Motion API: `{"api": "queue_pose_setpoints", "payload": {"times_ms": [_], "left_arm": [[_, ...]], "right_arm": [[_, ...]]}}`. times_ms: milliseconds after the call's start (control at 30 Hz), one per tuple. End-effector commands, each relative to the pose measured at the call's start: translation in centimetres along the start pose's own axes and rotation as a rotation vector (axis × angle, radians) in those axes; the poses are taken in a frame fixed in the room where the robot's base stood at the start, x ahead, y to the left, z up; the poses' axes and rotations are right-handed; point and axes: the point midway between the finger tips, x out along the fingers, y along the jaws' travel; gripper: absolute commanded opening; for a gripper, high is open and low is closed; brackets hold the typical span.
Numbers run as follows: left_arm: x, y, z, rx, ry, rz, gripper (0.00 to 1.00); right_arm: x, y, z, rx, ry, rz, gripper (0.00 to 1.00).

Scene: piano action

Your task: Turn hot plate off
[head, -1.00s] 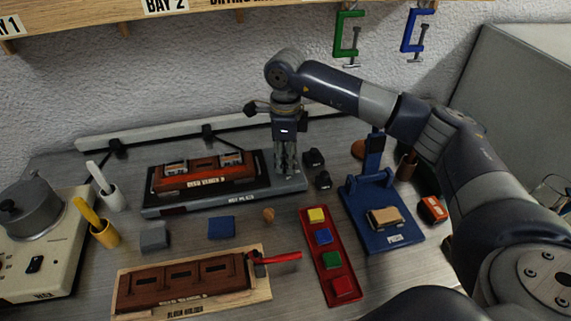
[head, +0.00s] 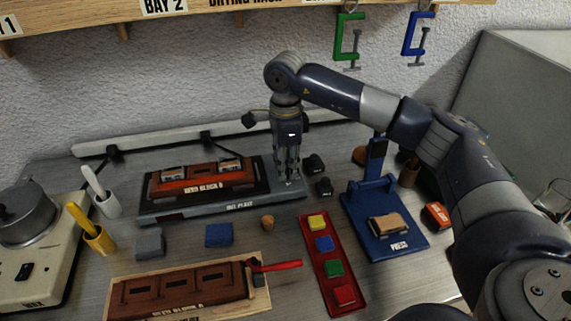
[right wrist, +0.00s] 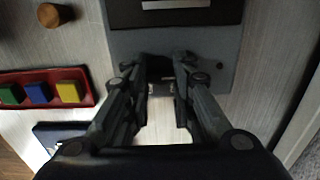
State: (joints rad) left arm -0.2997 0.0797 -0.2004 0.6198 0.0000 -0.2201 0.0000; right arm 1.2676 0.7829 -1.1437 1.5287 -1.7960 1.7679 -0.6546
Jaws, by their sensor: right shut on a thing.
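The hot plate (head: 262,203) is a long grey slab with a black top, at the back of the bench in the head view. A reddish-brown block (head: 203,184) labelled as a block lies on its black top. My right gripper (head: 290,184) points down over the bare grey right end of the hot plate. The right wrist view shows the gripper (right wrist: 164,72) shut on a small control at that end of the hot plate (right wrist: 220,62). The control is mostly hidden between the fingers. My left gripper is not in view.
A blue press (head: 410,242) and a red tray (head: 351,299) of coloured blocks stand in front, to the right. A block holder (head: 262,292) lies in front. A cream appliance with a pot (head: 25,222) stands left.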

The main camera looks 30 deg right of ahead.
Motion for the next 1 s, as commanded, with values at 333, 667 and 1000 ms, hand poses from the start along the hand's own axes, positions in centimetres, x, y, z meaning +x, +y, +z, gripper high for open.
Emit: {"api": "queue_pose_setpoints", "payload": {"times_ms": [333,667,1000], "left_arm": [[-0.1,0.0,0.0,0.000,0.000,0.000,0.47],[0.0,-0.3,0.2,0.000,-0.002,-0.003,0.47],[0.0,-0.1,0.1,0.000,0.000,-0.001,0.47]], "right_arm": [[-0.4,-0.2,0.0,0.000,-0.003,-0.009,0.45],[-0.6,-0.1,0.0,0.000,-0.001,-0.005,0.45],[-6.9,-0.2,0.1,0.000,-0.004,-0.009,0.45]]}}
